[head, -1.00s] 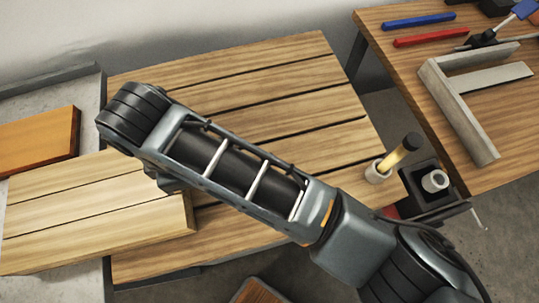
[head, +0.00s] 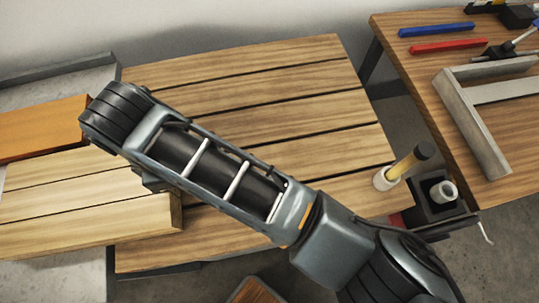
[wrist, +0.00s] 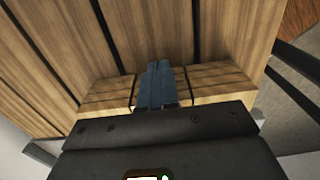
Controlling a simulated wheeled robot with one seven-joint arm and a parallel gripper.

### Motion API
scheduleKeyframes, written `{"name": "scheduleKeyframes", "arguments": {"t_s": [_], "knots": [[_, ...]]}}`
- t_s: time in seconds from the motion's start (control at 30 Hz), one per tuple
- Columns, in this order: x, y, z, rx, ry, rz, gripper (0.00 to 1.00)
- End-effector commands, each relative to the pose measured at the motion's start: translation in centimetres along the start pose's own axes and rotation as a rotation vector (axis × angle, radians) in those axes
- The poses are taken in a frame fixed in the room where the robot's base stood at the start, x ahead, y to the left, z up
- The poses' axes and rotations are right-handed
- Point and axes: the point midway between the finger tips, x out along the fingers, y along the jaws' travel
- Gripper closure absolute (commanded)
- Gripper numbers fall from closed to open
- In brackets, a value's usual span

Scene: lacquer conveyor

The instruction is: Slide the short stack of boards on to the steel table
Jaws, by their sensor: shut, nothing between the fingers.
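The short stack of light boards (head: 70,215) lies at the left of the head view. Its left part is over the grey steel table (head: 50,285) and its right end is still on the slatted wooden table (head: 290,95). My gripper is hidden under my arm in the head view. In the wrist view my gripper (wrist: 158,85) is shut and empty, its blue-grey fingers at the stack's edge (wrist: 215,80). I cannot tell if they touch it.
An orange board (head: 40,130) lies on the steel table behind the stack. A wooden bench (head: 420,75) at the right holds a grey square (head: 470,130), a blue bar (head: 436,30) and a red bar (head: 448,46). A yellow-handled tool (head: 405,165) stands at the slatted table's right edge.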

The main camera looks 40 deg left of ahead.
Motion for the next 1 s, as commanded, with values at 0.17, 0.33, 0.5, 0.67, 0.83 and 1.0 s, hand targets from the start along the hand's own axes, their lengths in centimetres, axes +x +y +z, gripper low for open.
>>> {"name": "scheduleKeyframes", "arguments": {"t_s": [0.17,0.33,0.5,0.67,0.83,1.0], "knots": [[-0.1,0.0,-0.8,-0.003,0.002,0.001,1.0],[-0.1,0.0,-1.4,-0.002,0.002,0.001,1.0],[-0.1,0.0,-2.0,-0.001,0.002,0.001,1.0],[-0.1,0.0,-2.6,-0.003,0.002,0.001,1.0],[-0.1,0.0,-3.2,-0.002,0.002,0.001,1.0],[-0.1,0.0,-3.8,-0.002,0.002,0.001,1.0]]}}
